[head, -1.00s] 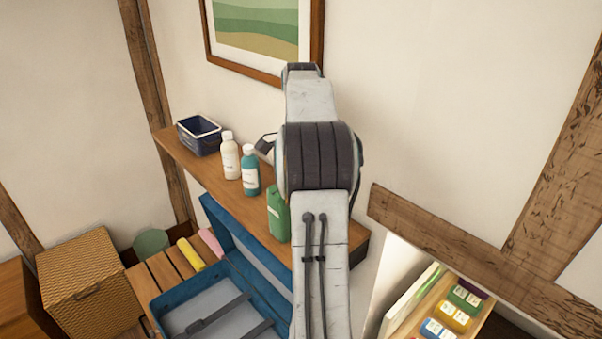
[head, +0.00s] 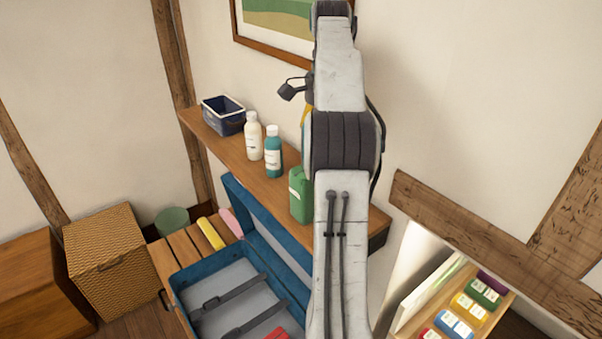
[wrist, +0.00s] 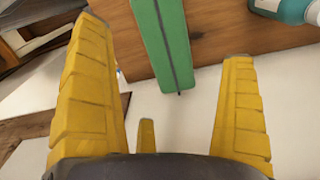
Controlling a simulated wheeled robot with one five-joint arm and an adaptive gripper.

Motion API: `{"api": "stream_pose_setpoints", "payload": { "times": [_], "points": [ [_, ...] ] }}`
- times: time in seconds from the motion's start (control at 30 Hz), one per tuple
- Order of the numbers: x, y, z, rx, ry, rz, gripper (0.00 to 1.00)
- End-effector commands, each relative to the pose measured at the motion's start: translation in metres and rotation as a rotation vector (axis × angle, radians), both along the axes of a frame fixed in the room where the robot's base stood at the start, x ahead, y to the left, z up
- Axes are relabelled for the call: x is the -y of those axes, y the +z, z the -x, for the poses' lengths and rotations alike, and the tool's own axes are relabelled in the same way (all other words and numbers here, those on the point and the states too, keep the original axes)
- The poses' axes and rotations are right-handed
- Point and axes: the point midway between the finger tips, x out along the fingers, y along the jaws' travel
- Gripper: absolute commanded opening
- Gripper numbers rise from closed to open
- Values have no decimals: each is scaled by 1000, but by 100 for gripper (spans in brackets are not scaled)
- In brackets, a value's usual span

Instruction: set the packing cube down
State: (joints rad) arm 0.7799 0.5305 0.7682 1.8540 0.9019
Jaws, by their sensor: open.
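A green packing cube (head: 301,195) with a pale label stands on the wooden wall shelf (head: 268,188), partly hidden behind my arm in the head view. In the wrist view the green cube (wrist: 165,38) shows a dark seam and a small dark tab, and it sits on the wood near its edge. My gripper (wrist: 164,42) has its yellow fingers spread wide, with nothing held between them. The cube lies beyond the fingers, and they look apart from it. In the head view my gripper is mostly hidden behind the arm, above the shelf.
White (head: 254,137) and teal (head: 273,152) bottles and a blue bin (head: 223,115) stand on the shelf. Below is an open blue suitcase (head: 183,285) with a red item (head: 277,334). A lower-right shelf (head: 425,312) holds several coloured, labelled items. A framed picture hangs above.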

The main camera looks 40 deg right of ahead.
Motion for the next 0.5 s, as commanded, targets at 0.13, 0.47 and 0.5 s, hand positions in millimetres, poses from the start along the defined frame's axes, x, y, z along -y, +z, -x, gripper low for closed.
{"api": "stream_pose_setpoints", "payload": {
  "times": [0.13, 0.47, 0.5],
  "points": [
    [-3, 3, -1, 3, 12, 2, 100],
    [-77, 20, -9, 63, 320, 61, 100],
    [-91, 22, -8, 75, 379, 72, 100]
  ]
}}
